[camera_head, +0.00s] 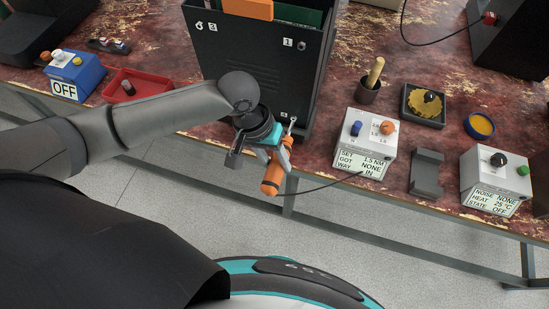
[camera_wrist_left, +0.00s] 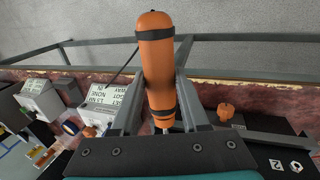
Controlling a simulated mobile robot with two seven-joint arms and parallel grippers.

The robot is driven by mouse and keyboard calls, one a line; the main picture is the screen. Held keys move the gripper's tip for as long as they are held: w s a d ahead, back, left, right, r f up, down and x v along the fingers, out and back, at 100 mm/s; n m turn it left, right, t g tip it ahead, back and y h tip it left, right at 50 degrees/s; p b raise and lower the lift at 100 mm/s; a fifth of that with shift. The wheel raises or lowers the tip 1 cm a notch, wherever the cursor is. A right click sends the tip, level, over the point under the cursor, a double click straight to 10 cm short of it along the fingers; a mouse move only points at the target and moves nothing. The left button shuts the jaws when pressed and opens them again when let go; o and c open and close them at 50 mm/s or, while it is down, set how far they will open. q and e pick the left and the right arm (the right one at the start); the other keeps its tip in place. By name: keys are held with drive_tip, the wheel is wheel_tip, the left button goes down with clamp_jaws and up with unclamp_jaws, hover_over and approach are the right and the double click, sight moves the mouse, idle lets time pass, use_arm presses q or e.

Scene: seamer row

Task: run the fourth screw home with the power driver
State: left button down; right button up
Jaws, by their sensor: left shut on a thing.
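The orange power driver (camera_head: 272,180) is held in my left gripper (camera_head: 266,156), whose fingers are shut around its body. In the left wrist view the driver (camera_wrist_left: 156,60) stands between both fingers, with dark bands around it. Its tip end points toward the lower right corner of the dark upright panel (camera_head: 250,75). A small light mark and a metal bit or screw show at that corner; I cannot tell whether they touch. A screw head (camera_head: 301,45) sits beside the number 1. More marks are at the panel's upper left. My right gripper is out of view.
The driver's control box (camera_head: 365,150) reads SET 1.5 NM, GOT NONE, WAY IN; a cable runs to it. Right of it are a grey cradle (camera_head: 427,172) and another control box (camera_head: 493,183). A red tray (camera_head: 134,84) and blue box (camera_head: 73,76) stand left.

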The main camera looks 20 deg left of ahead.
sight(267, 184)
use_arm(q)
drive_tip(key=shift+w+a+r, duration=0.1)
drive_tip(key=shift+w+r, duration=0.1)
drive_tip(key=shift+w, duration=0.2)
drive_tip(key=shift+s+p, duration=0.5)
drive_tip(key=shift+p, duration=0.05)
drive_tip(key=shift+s+f+p, duration=0.15)
drive_tip(key=shift+s+p, duration=1.7)
drive_tip(key=shift+s, duration=0.9)
